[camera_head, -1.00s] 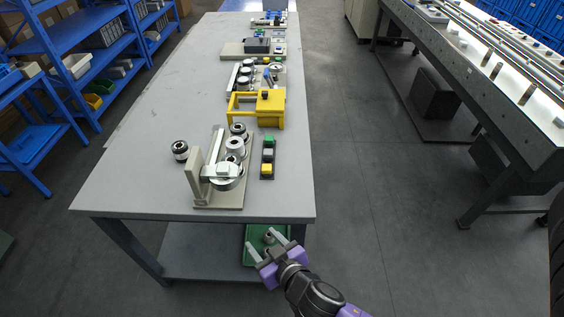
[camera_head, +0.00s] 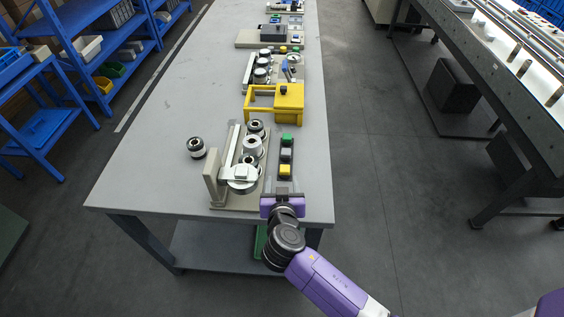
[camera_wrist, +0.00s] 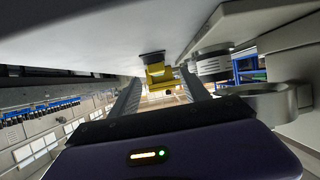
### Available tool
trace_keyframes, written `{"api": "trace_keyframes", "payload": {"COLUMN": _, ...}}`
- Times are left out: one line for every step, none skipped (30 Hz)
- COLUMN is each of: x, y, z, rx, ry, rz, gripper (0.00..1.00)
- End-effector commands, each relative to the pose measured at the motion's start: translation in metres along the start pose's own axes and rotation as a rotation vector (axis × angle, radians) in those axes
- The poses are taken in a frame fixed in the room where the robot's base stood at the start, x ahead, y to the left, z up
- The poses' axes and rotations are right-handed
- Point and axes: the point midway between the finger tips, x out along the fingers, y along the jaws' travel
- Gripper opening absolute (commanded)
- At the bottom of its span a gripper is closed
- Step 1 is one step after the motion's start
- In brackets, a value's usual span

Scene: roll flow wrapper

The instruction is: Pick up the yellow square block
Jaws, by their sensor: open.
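The yellow square block (camera_head: 285,169) sits at the near end of a dark strip on the table, in line with a grey block (camera_head: 286,154) and a green block (camera_head: 287,139) behind it. My gripper (camera_head: 282,186) is open and empty at the table's front edge, just in front of the yellow block, with its fingers pointing towards it. In the wrist view a yellow shape (camera_wrist: 158,74) shows between and beyond the two fingers. I cannot tell there where the block ends and the yellow fixture behind it begins.
A beige roller fixture (camera_head: 212,187) stands close to the left of the block. A yellow frame fixture (camera_head: 289,98) stands behind the strip. A loose roller (camera_head: 196,148) lies further left. Bare tabletop (camera_head: 313,180) lies right of the strip.

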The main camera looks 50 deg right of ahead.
Motion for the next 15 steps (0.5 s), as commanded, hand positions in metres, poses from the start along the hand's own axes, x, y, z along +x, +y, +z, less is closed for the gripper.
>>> {"api": "trace_keyframes", "payload": {"x": 0.003, "y": 0.001, "z": -0.005, "rx": 0.014, "ry": 0.006, "rz": 0.02, "gripper": 0.55}}
{"api": "trace_keyframes", "payload": {"x": 0.004, "y": 0.002, "z": -0.006, "rx": 0.02, "ry": 0.008, "rz": 0.028, "gripper": 0.55}}
{"api": "trace_keyframes", "payload": {"x": 0.007, "y": 0.003, "z": -0.008, "rx": 0.024, "ry": 0.01, "rz": 0.035, "gripper": 0.55}}
{"api": "trace_keyframes", "payload": {"x": 0.009, "y": 0.003, "z": -0.008, "rx": 0.026, "ry": 0.011, "rz": 0.039, "gripper": 0.55}}
{"api": "trace_keyframes", "payload": {"x": 0.012, "y": 0.004, "z": -0.009, "rx": 0.027, "ry": 0.012, "rz": 0.041, "gripper": 0.55}}
{"api": "trace_keyframes", "payload": {"x": 0.016, "y": 0.004, "z": -0.009, "rx": 0.027, "ry": 0.012, "rz": 0.042, "gripper": 0.55}}
{"api": "trace_keyframes", "payload": {"x": 0.019, "y": 0.004, "z": -0.008, "rx": 0.027, "ry": 0.011, "rz": 0.042, "gripper": 0.55}}
{"api": "trace_keyframes", "payload": {"x": 0.022, "y": 0.004, "z": -0.008, "rx": 0.026, "ry": 0.011, "rz": 0.04, "gripper": 0.55}}
{"api": "trace_keyframes", "payload": {"x": 0.026, "y": 0.004, "z": -0.009, "rx": 0.027, "ry": 0.011, "rz": 0.039, "gripper": 0.55}}
{"api": "trace_keyframes", "payload": {"x": 0.029, "y": 0.004, "z": -0.009, "rx": 0.027, "ry": 0.011, "rz": 0.039, "gripper": 0.55}}
{"api": "trace_keyframes", "payload": {"x": 0.032, "y": 0.005, "z": -0.009, "rx": 0.027, "ry": 0.011, "rz": 0.039, "gripper": 0.55}}
{"api": "trace_keyframes", "payload": {"x": 0.035, "y": 0.005, "z": -0.009, "rx": 0.026, "ry": 0.011, "rz": 0.039, "gripper": 0.55}}
{"api": "trace_keyframes", "payload": {"x": 0.037, "y": 0.006, "z": -0.009, "rx": 0.026, "ry": 0.01, "rz": 0.039, "gripper": 0.55}}
{"api": "trace_keyframes", "payload": {"x": 0.04, "y": 0.006, "z": -0.01, "rx": 0.025, "ry": 0.01, "rz": 0.04, "gripper": 0.55}}
{"api": "trace_keyframes", "payload": {"x": 0.045, "y": 0.007, "z": -0.011, "rx": 0.025, "ry": 0.01, "rz": 0.039, "gripper": 0.55}}
